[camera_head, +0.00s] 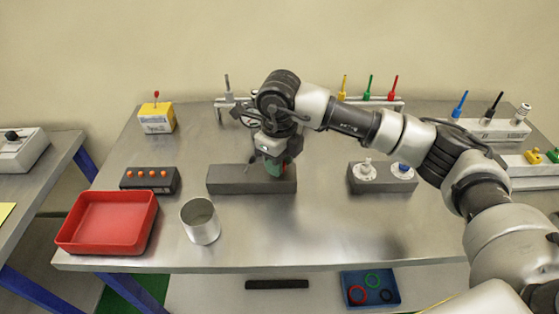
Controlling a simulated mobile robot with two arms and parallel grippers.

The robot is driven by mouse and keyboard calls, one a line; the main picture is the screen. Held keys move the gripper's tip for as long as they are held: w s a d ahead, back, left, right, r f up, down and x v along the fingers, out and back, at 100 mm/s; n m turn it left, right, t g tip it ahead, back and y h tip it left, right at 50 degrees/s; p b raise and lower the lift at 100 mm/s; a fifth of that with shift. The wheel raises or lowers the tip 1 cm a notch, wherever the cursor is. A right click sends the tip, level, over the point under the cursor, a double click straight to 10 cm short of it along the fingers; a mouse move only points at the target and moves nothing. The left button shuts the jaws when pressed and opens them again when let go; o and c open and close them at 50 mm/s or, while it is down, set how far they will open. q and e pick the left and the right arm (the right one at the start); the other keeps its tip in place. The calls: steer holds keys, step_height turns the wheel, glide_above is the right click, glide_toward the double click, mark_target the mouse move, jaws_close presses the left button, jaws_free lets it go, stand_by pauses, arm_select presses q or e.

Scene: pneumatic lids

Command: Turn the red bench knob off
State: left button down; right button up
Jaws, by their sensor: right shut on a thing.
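My right gripper (273,163) points down at the top of a long dark grey block (228,180) in the middle of the bench. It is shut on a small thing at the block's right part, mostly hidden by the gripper. Its shape and colour cannot be made out surely, so I cannot tell whether it is the red knob. A yellow box (157,122) with a red-tipped lever (156,95) stands at the back left of the bench. My left gripper is out of view.
A red tray (151,222), a metal cup (200,221) and a black box with orange buttons (149,180) are left of the block. A grey block with white and blue knobs (404,170) is right. Coloured levers line a back rail (385,104). The front middle is clear.

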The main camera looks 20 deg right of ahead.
steer(key=o, duration=0.9)
steer(key=shift+o, duration=0.2)
step_height(320, 180, up, 11)
steer(key=b, duration=0.1)
steer(key=shift+f, duration=0.1)
